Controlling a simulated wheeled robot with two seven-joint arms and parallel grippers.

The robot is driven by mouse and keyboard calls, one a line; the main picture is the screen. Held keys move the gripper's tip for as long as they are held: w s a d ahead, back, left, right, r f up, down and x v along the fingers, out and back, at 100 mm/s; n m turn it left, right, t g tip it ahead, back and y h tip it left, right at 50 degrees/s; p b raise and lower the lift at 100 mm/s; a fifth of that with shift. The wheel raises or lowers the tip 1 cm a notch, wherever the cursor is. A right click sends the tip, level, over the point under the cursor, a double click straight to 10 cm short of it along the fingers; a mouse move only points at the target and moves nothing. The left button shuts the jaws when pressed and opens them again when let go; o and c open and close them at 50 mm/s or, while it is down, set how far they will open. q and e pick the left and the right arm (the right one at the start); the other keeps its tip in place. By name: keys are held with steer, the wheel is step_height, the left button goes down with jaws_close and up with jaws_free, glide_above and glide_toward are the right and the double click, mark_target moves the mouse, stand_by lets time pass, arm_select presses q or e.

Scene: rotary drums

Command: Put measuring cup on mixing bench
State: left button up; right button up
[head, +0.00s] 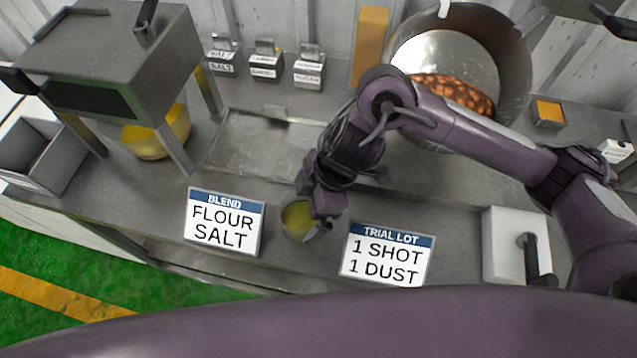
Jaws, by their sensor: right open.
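A small grey cup with yellow contents, which looks like the measuring cup (296,219), stands on the front part of the grey bench (170,205) between two signs. I cannot tell for sure that this bench is the mixing bench. My right gripper (320,215) points down at the cup's right side and hides part of its rim. It is open; whether a finger touches the cup is not clear. My left gripper is not in view.
The blend sign (225,222) and trial lot sign (386,254) flank the cup closely. A steel drum (518,60) with brown pieces stands at the back right. A grey machine (115,60) stands over a yellow-filled bowl (155,138). A shallow tray area (260,150) is empty.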

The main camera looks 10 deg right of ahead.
steer(key=v, duration=0.7)
steer(key=shift+d+r, duration=0.15)
steer(key=shift+r, duration=0.1)
steer(key=shift+s, duration=0.1)
